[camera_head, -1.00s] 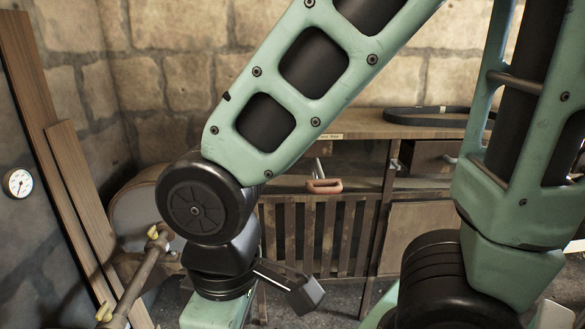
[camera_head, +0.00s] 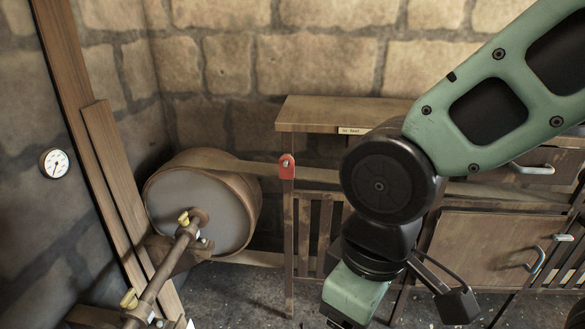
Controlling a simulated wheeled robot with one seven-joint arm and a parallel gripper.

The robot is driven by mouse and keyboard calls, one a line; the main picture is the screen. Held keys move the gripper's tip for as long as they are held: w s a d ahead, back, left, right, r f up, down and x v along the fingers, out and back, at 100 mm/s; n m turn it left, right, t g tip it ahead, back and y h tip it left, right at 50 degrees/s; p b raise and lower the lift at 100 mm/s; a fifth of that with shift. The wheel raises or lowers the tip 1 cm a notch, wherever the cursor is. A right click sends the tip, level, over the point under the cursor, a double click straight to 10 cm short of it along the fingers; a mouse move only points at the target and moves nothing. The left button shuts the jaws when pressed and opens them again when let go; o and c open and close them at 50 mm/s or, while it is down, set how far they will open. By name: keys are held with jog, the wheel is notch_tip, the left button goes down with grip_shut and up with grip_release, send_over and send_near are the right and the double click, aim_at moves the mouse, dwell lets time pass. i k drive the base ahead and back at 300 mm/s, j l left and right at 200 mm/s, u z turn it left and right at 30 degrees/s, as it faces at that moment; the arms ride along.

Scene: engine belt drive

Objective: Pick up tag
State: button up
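A small red tag (camera_head: 287,167) with a pale spot near its top shows at the upper end of the cabinet's left front post. I cannot tell how it is fastened. A small cream label (camera_head: 352,131) with dark lettering sits on the front edge of the cabinet top. My arm crosses the right half of the view, and its lower links stand right of the red tag, apart from it in the picture. The fingers of my gripper are not visible; the arm's end runs down toward the bottom edge.
The wooden cabinet (camera_head: 330,106) stands against a stone wall, partly hidden by my arm. A large drum (camera_head: 205,210) lies left of it. A pipe with yellow-handled valves (camera_head: 160,272) rises at lower left. Wooden planks (camera_head: 105,150) and a gauge (camera_head: 54,163) are farther left.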

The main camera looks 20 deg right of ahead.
aim_at(288, 173)
jog(key=i+l+u, duration=0.25)
jog(key=i+l, duration=0.25)
jog(key=i+l+u, duration=0.25)
jog(key=i+l, duration=0.25)
jog(key=l, duration=0.1)
